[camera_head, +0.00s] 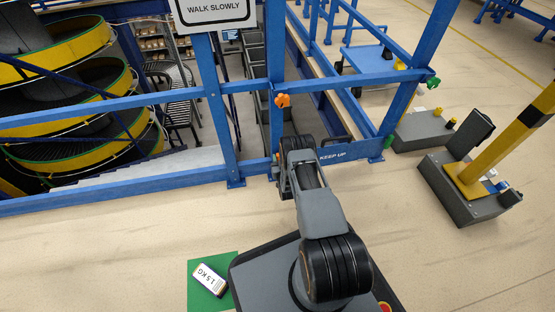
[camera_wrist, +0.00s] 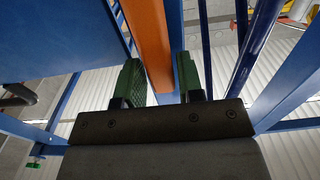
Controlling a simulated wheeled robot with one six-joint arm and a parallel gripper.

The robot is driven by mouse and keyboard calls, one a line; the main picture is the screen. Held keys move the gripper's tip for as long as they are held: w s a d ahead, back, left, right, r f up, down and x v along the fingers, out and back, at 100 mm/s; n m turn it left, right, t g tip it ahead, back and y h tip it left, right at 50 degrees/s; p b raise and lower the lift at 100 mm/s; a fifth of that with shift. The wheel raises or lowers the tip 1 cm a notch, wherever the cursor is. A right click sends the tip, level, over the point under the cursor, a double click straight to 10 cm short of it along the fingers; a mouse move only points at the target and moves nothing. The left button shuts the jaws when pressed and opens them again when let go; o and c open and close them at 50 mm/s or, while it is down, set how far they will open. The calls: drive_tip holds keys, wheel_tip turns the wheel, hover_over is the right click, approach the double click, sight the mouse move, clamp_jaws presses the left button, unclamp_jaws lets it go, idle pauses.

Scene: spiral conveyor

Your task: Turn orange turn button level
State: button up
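The orange turn button (camera_head: 283,100) sits on an upright blue post of the railing in the head view. It looks lobed, and its exact angle is too small to read. My gripper (camera_wrist: 162,78) is open, with its two green fingertips apart in the wrist view. An orange bar (camera_wrist: 149,45) runs slanted in the gap between them; I cannot tell whether it is the button or something behind. In the head view my arm reaches up to the railing, and its end is below the button. The fingertips are not clear there.
A blue "KEEP UP" rail (camera_head: 346,154) runs beside my arm's end. The "WALK SLOWLY" sign (camera_head: 213,11) hangs at upper left. A spiral conveyor (camera_head: 70,52) stands behind the railing. A dark base with a yellow post (camera_head: 470,191) stands at right.

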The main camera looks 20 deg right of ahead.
drive_tip(key=shift+a, duration=0.1)
clamp_jaws()
drive_tip(key=shift+a, duration=0.1)
drive_tip(key=shift+a+n, duration=0.1)
drive_tip(key=shift+n, duration=0.3)
drive_tip(key=shift+a+f+n, duration=0.1)
drive_tip(key=shift+a+n, duration=0.1)
drive_tip(key=shift+n, duration=0.8)
drive_tip(key=shift+w+a+f+n, duration=0.1)
drive_tip(key=shift+a+f+n, duration=0.3)
drive_tip(key=shift+n, duration=2.15)
drive_tip(key=shift+w+a+f+n, duration=0.1)
drive_tip(key=shift+a+f+n, duration=0.25)
drive_tip(key=shift+n, duration=2.15)
drive_tip(key=shift+w+a+f+n, duration=0.1)
drive_tip(key=shift+a+f+n, duration=0.3)
drive_tip(key=shift+n, duration=2.15)
drive_tip(key=shift+d+f, duration=0.15)
drive_tip(key=shift+f, duration=0.05)
